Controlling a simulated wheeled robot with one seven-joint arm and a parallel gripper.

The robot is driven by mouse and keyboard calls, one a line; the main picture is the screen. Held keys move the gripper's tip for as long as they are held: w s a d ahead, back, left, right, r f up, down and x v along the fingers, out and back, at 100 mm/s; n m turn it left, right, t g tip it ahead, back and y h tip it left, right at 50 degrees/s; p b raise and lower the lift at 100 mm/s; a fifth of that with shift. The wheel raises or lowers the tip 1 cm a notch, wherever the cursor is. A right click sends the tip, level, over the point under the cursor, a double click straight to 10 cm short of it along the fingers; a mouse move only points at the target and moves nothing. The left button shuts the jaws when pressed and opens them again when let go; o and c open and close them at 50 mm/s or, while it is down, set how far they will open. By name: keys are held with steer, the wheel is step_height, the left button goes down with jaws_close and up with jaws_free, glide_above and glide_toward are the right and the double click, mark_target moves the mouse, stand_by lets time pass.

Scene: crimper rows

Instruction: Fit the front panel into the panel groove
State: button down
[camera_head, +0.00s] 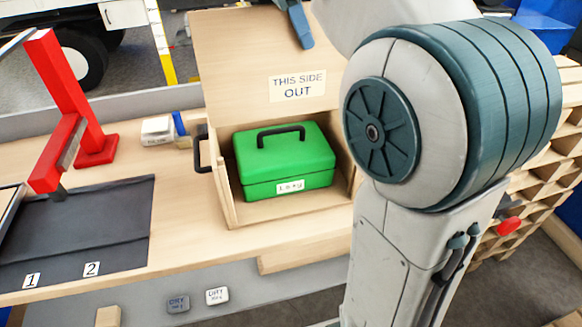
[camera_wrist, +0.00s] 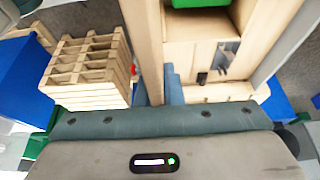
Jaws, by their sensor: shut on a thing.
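The front panel (camera_head: 235,75) is a pale wooden board marked "THIS SIDE OUT", with the lettering facing the head camera. My gripper (camera_head: 300,25) is shut on it near its top edge; only a blue finger shows. In the wrist view the panel (camera_wrist: 143,45) appears nearly edge-on as a wooden strip running from my gripper (camera_wrist: 172,85). The open wooden box (camera_head: 225,185) stands on the bench with a green case (camera_head: 285,160) inside. In the head view the panel shows above the case and covers the box's far part. I cannot make out the groove or any contact with it.
My arm covers the right of the head view. A red stand (camera_head: 60,110) and a dark mat (camera_head: 75,235) with tags 1 and 2 lie left of the box. A black handle (camera_head: 202,150) sticks out from the box's left side. Stacked pallets (camera_wrist: 90,70) stand beyond the bench.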

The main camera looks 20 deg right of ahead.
step_height(320, 180, down, 28)
steer(key=b, duration=0.3)
steer(key=shift+s+r, duration=0.15)
steer(key=shift+r, duration=0.1)
steer(key=shift+f+b, duration=0.15)
steer(key=shift+b, duration=0.15)
steer(key=c, duration=1.6)
jaws_free()
steer(key=shift+o, duration=0.2)
steer(key=p+v, duration=0.1)
steer(key=v, duration=1)
steer(key=s+d+f+n+t+y, duration=0.2)
steer(key=s+d+f+n+y, duration=0.1)
steer(key=s+f+n, duration=1)
steer(key=n+y, duration=0.1)
steer(key=n, duration=0.3)
steer(key=shift+s+d+f+n+t+y, duration=0.25)
steer(key=shift+s+f+n+t+y, duration=0.05)
steer(key=shift+s+n, duration=0.1)
